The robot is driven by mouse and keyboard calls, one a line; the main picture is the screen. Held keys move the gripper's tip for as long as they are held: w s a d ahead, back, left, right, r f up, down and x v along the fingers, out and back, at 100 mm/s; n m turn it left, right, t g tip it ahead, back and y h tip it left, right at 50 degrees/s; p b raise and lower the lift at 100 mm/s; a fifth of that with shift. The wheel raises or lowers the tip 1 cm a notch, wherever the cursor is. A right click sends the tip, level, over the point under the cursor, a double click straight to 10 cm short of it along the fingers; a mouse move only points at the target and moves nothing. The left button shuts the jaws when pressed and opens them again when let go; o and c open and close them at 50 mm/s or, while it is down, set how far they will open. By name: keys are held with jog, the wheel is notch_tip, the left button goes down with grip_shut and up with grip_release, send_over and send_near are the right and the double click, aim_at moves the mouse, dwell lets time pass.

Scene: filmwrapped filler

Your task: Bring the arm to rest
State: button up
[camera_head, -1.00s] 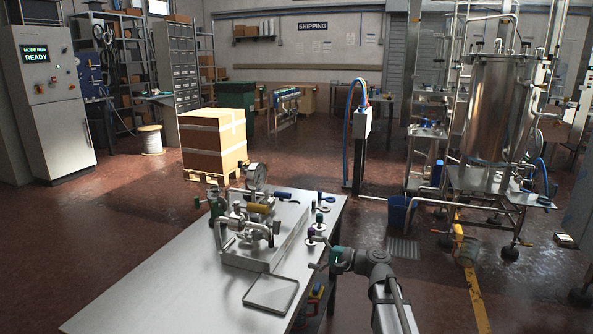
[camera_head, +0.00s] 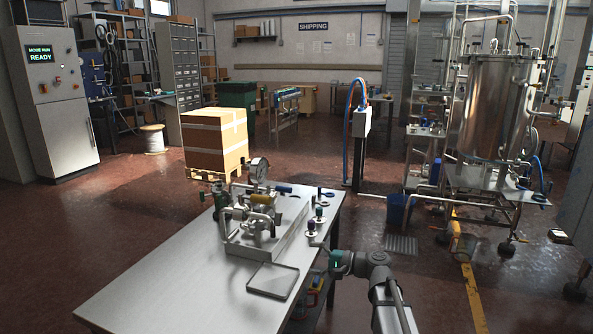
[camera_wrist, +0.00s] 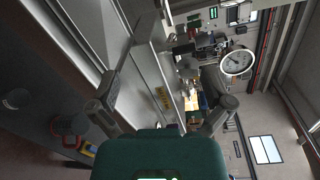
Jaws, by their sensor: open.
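My gripper (camera_head: 318,244) is at the right edge of the steel table (camera_head: 160,285), beside the valve assembly (camera_head: 258,215). My arm runs from it to the lower right of the head view. In the wrist view my gripper (camera_wrist: 165,105) has its two fingers spread wide apart, with nothing between them. The picture there is turned on its side. The assembly's round gauge (camera_wrist: 237,62) shows beyond the right finger, and the table's edge lies to the left.
A shallow tray (camera_head: 273,281) lies on the table, in front of the assembly. A taped carton (camera_head: 215,140) on a pallet stands behind the table. A steel tank (camera_head: 497,108) on a wheeled frame stands at the right.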

jog(key=s+f+n+g+h, duration=0.1)
jog(key=s+f+h, duration=0.1)
jog(key=s+f, duration=0.1)
jog(key=s+f+n+g+h, duration=0.1)
jog(key=s+f, duration=0.2)
jog(key=f, duration=0.1)
jog(key=shift+a+h, duration=0.15)
jog(key=shift+h, duration=0.25)
jog(key=s+d+f+n+g+h, duration=0.45)
jog(key=s+d+f+h, duration=0.55)
jog(key=s+d+h, duration=0.3)
notch_tip(320, 180, up, 26)
jog(key=s+p, duration=0.1)
jog(key=p, duration=2.5)
jog(key=shift+s+a+f+t+y, duration=0.2)
jog(key=shift+s+a+t+y, duration=0.1)
jog(key=shift+t, duration=0.15)
jog(key=shift+d, duration=0.1)
